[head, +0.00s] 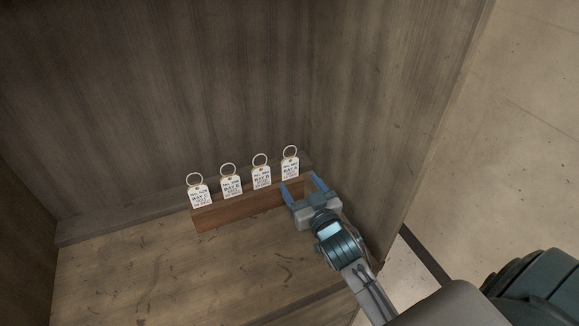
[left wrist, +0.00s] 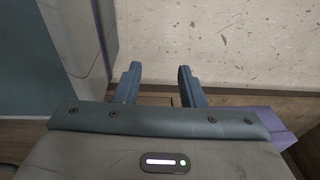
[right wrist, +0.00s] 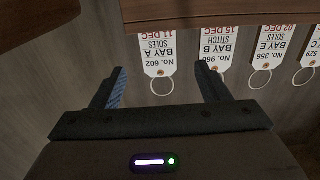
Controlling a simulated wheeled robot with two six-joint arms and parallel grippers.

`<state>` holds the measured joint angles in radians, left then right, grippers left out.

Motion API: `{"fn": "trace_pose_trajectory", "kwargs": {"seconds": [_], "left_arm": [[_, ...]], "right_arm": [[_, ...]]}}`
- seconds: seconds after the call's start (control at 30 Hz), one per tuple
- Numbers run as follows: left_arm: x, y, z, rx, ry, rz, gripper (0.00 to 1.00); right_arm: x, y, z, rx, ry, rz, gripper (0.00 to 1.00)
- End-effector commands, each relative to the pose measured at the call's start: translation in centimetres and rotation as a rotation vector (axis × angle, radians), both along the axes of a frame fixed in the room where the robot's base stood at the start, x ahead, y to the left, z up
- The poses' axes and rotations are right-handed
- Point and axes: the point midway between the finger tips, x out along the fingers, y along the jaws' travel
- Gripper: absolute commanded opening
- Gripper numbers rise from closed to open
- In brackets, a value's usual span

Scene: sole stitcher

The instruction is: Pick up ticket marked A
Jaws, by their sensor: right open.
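The ticket marked A (head: 290,169) is a white tag with a metal ring, the rightmost of a row standing at a brown wooden strip (head: 245,208). In the right wrist view, ticket A (right wrist: 157,52) appears upside down, reading "No. 602 BAY A". My right gripper (head: 302,186) is open and empty, just below and in front of ticket A. In the right wrist view, the ticket and its ring lie between the two fingers (right wrist: 161,72); no contact shows. My left gripper (left wrist: 159,70) is open and empty, away from the tickets and outside the head view.
Tickets B (head: 262,177), E (head: 231,187) and C (head: 199,196) stand in the same row to the left. Ticket B (right wrist: 216,45) is close to one right finger. A wooden side wall (head: 385,110) rises close to the right gripper. The shelf floor (head: 150,270) in front is clear.

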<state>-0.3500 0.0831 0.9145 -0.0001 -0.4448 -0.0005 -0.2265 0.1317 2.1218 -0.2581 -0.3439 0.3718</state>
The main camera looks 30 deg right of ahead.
Motion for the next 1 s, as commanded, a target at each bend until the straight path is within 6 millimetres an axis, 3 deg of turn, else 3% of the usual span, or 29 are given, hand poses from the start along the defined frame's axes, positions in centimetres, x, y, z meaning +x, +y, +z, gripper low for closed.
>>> {"fn": "trace_pose_trajectory", "kwargs": {"seconds": [0.4,0.7,0.73,0.97,1.0], "left_arm": [[-4.2,0.3,-1.2,0.000,0.011,0.005,0.36],[-4.6,0.3,-1.5,0.000,0.011,0.005,0.36],[-4.6,0.3,-1.5,0.000,0.011,0.005,0.36],[-4.6,0.3,-1.5,0.000,0.012,0.005,0.36],[-4.6,0.3,-1.5,-0.001,0.012,0.005,0.36]], "right_arm": [[4.6,-0.4,-0.3,0.001,0.000,0.001,0.69],[5.1,-0.4,-0.4,0.001,0.001,0.001,0.69],[5.0,-0.4,-0.4,0.001,0.001,0.001,0.67],[5.0,-0.4,-0.4,0.001,0.001,0.001,0.22],[5.0,-0.4,-0.4,0.001,0.001,0.001,0.21]]}}
